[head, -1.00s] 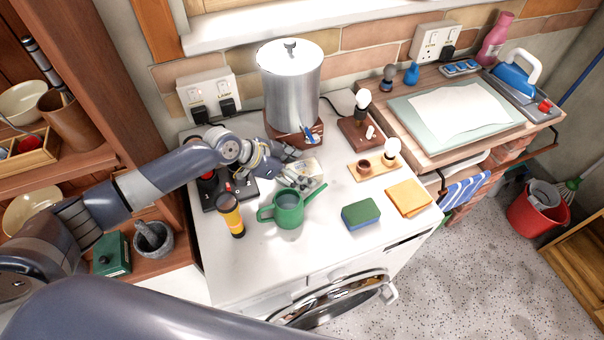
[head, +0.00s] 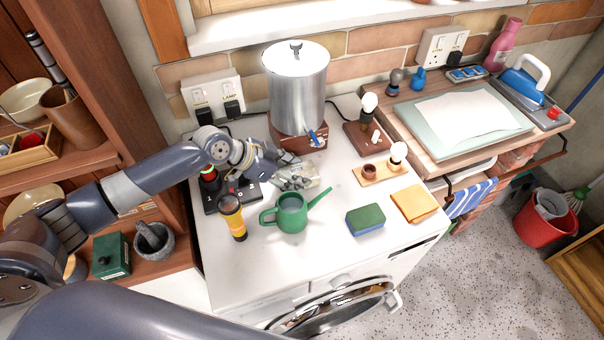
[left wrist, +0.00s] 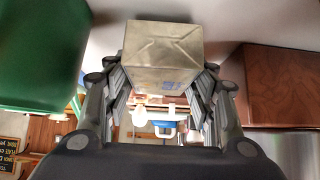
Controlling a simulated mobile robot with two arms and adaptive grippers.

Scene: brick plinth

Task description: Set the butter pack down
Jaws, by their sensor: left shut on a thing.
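The butter pack (left wrist: 165,55) is a pale, wrapped block. In the left wrist view it sits between the two fingers of my left gripper (left wrist: 164,75), which is shut on it. In the head view my left gripper (head: 292,172) is low over the white worktop, between the metal urn and the green watering can. The butter pack (head: 308,180) is partly hidden there by the fingers. I cannot tell whether its underside touches the worktop. My right gripper is not in view.
The green watering can (head: 291,213) stands close in front, its spout beside the pack. The urn (head: 298,90) on its brown base is behind. A switch box (head: 232,196) and yellow torch (head: 232,215) are left. A sponge (head: 365,220) and orange cloth (head: 413,204) lie right.

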